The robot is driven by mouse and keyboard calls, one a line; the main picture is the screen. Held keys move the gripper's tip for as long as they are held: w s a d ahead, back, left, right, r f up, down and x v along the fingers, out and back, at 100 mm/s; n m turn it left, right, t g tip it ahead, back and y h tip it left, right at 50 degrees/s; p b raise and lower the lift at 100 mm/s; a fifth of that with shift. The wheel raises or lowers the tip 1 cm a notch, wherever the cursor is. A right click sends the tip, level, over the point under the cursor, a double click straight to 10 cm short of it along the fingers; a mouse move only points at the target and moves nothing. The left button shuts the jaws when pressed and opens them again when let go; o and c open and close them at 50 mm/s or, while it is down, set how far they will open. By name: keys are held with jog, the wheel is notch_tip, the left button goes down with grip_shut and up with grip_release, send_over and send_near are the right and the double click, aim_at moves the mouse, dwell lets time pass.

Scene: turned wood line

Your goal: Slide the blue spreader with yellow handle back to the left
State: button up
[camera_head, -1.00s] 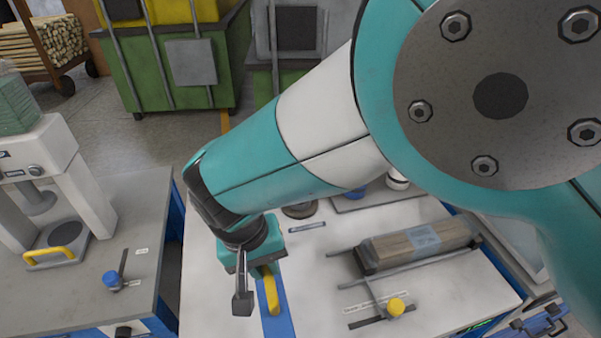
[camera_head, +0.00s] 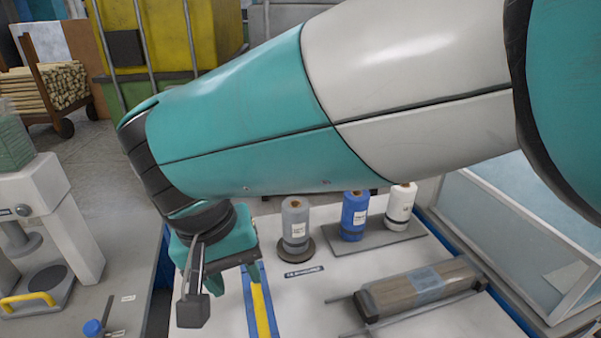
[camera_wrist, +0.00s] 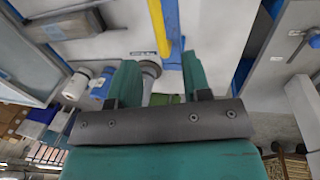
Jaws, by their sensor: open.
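The blue spreader (camera_head: 249,300) with its long yellow handle (camera_head: 263,312) lies on the white table, running out of the picture's bottom edge. In the wrist view the blue strip (camera_wrist: 172,20) and the yellow handle (camera_wrist: 158,28) lie beyond the finger gap. My gripper (camera_head: 203,290) is beside the spreader's far end, to its left in the head view. Its two green fingers (camera_wrist: 160,82) are apart in the wrist view, with nothing between them. I cannot tell its height above the table.
A grey spool (camera_head: 295,225), a blue spool (camera_head: 354,215) and a white spool (camera_head: 401,205) stand behind to the right. A wrapped wood bundle (camera_head: 420,288) lies on rails at right. A press (camera_head: 60,215) stands on the grey bench at left.

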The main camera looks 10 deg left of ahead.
notch_tip(320, 180, up, 7)
jog(key=a, duration=0.1)
jog(key=shift+s+a+p, duration=0.15)
jog(key=shift+s+p, duration=0.15)
jog(key=shift+r, duration=0.1)
jog(key=w+d+r+y, duration=0.1)
jog(key=w+d, duration=0.1)
jog(key=d, duration=0.4)
jog(key=w+d+r+n, duration=0.1)
jog(key=w+d, duration=0.2)
jog(key=d, duration=0.2)
jog(key=w+d+r+y, duration=0.1)
jog(key=w+d, duration=0.1)
jog(key=d, duration=0.4)
jog(key=s+d+f+g+y, duration=0.1)
jog(key=s+d+y, duration=0.3)
jog(key=s+d, duration=0.8)
jog(key=shift+d+f+n, duration=0.3)
jog(key=shift+d+f, duration=0.6)
jog(key=shift+d, duration=0.3)
jog(key=shift+s, duration=0.1)
